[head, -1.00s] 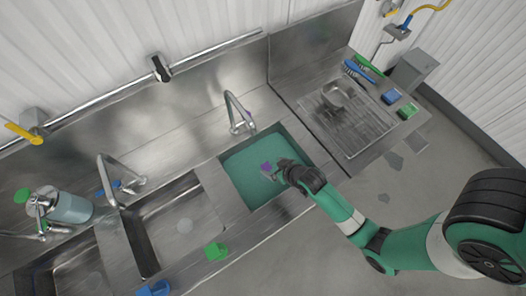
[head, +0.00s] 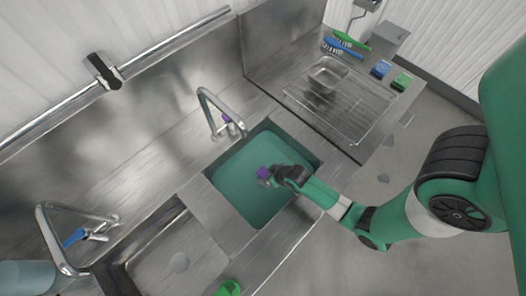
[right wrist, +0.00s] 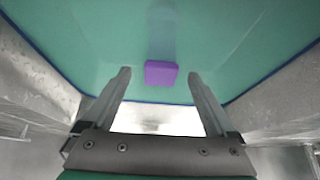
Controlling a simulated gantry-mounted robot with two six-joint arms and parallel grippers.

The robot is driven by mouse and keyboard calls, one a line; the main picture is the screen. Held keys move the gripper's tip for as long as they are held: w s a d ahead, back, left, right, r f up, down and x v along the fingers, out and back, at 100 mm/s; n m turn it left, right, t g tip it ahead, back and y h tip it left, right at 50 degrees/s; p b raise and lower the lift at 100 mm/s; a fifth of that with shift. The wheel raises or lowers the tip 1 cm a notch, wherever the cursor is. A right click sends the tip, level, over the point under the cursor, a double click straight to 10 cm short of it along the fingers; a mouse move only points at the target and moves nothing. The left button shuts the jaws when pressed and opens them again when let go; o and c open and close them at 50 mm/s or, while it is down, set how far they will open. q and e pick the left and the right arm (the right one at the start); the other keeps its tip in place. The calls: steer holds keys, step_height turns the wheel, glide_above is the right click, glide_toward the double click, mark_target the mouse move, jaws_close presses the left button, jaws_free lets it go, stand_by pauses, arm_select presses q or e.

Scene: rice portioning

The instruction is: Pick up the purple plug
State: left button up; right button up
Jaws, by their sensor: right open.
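The purple plug (head: 263,173) shows as a small purple block over the teal basin (head: 232,183) in the head view. In the right wrist view, the plug (right wrist: 161,73) lies ahead of and between the fingertips, against the teal surface. My right gripper (head: 271,176) reaches over the basin from the right, close to the plug. Its fingers (right wrist: 159,77) are open, with one on each side of the plug's line and a gap to both. I cannot tell the plug's height above the basin floor. My left gripper is not in view.
A faucet (head: 220,110) stands behind the teal basin. A steel sink (head: 178,262) lies to the left, with a green object (head: 229,288) at its front. A drying rack (head: 340,105) with a metal pan (head: 327,73) is at the right. Basin walls surround the gripper.

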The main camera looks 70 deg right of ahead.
mark_target(265, 174)
steer(key=b+x, duration=0.3)
steer(key=x, duration=0.1)
steer(key=shift+w+f, duration=0.25)
steer(key=shift+w+d+f, duration=0.1)
steer(key=shift+d+f, duration=0.05)
steer(key=shift+f, duration=0.05)
jaws_close()
